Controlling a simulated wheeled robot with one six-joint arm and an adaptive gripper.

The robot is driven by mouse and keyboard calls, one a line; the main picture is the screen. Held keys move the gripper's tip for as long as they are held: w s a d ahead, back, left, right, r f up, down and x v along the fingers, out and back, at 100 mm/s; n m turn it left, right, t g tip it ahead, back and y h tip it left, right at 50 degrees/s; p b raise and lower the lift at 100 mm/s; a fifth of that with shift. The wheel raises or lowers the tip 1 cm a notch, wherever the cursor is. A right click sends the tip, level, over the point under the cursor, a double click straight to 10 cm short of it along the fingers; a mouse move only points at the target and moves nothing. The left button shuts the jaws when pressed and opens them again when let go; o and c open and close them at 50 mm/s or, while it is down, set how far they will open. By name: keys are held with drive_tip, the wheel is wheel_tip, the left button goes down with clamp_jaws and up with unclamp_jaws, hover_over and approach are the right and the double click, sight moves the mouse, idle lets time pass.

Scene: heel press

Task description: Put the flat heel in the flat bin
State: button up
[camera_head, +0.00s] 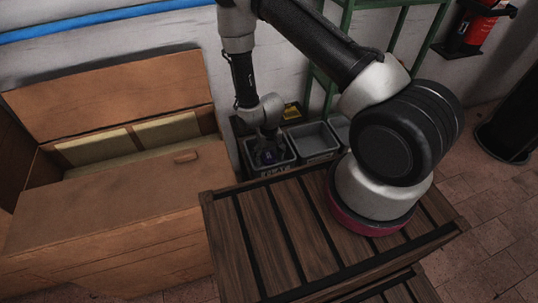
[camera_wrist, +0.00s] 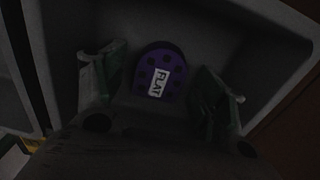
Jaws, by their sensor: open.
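The flat heel (camera_wrist: 158,72) is a dark purple rounded piece with dark dots and a white label reading FLAT. In the wrist view it is inside the grey flat bin (camera_wrist: 215,25), between my gripper's fingers. My gripper (camera_wrist: 160,88) is open, with a finger on each side of the heel and a gap to it. In the head view my gripper (camera_head: 268,153) reaches down into the flat bin (camera_head: 290,160), the leftmost grey bin, whose front lettering is partly readable. A small bit of purple shows there under the gripper.
More grey bins (camera_head: 312,139) stand in a row to the right of the flat bin. A slatted wooden crate (camera_head: 250,235) is in front. A large wooden box (camera_head: 120,215) with its lid raised is at the left. A green rack (camera_head: 322,92) stands behind.

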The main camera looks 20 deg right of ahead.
drive_tip(key=shift+r, duration=0.1)
wheel_tip(320, 180, up, 12)
wheel_tip(320, 180, up, 12)
drive_tip(key=t, duration=0.1)
hover_over(269, 156)
drive_tip(key=w+d, duration=0.2)
drive_tip(key=w, duration=0.1)
drive_tip(key=s+d+r+t, duration=0.1)
drive_tip(key=s+d+r, duration=0.1)
drive_tip(key=r, duration=0.5)
drive_tip(key=s+d+r, duration=0.1)
drive_tip(key=d+r, duration=0.2)
drive_tip(key=r, duration=0.5)
drive_tip(key=s+d+r+t, duration=0.1)
drive_tip(key=s+d+r, duration=0.3)
drive_tip(key=s+r, duration=0.4)
drive_tip(key=s+d+r+t, duration=0.1)
drive_tip(key=s+d+r, duration=0.3)
drive_tip(key=s+r, duration=0.5)
drive_tip(key=shift+s, duration=1.25)
